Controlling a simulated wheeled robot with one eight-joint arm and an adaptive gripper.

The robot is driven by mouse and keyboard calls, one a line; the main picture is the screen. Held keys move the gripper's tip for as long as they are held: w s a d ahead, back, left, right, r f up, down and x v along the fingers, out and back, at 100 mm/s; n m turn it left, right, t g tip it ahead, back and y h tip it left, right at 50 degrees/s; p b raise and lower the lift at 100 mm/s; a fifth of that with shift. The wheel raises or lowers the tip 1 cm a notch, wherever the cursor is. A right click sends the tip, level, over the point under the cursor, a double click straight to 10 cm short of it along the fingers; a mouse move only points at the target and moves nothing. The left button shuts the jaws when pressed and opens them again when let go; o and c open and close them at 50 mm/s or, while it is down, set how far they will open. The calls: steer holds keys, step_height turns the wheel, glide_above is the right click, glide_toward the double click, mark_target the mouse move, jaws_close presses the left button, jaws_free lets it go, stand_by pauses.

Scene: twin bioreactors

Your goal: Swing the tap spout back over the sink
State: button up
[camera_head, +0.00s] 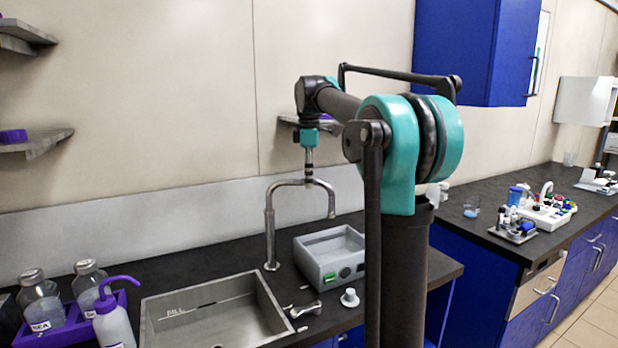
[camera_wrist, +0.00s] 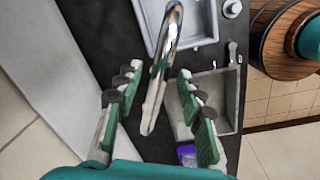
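The metal tap (camera_head: 270,230) stands behind the right end of the sink (camera_head: 271,300). Its spout (camera_head: 331,203) arches to the right, away from the basin, with its tip in front of the back wall near the grey box. My gripper (camera_head: 309,170) points down at the top of the spout. In the wrist view, my gripper (camera_wrist: 155,112) has its green-padded fingers apart, one on each side of the tap's chrome tube (camera_wrist: 163,75). Gaps show on both sides of the tube. The sink (camera_wrist: 228,123) is to the right there.
A grey open-topped box (camera_head: 315,268) stands right of the tap. A small white knob (camera_head: 350,298) and a metal fitting (camera_head: 306,310) lie in front of it. Bottles in a purple rack (camera_head: 72,330) and a wash bottle (camera_head: 113,322) stand left of the sink.

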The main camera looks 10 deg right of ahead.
jaws_close()
steer(key=shift+s, duration=0.1)
stand_by(0.3)
steer(key=s+a+m, duration=0.8)
steer(key=s+m, duration=0.2)
steer(key=m, duration=0.2)
steer(key=w+a+m+g, duration=0.1)
steer(key=w+a+m, duration=0.2)
steer(key=a+m, duration=0.9)
steer(key=shift+a, duration=0.65)
steer(key=shift+w+m, duration=0.1)
steer(key=shift+m, duration=0.2)
jaws_free()
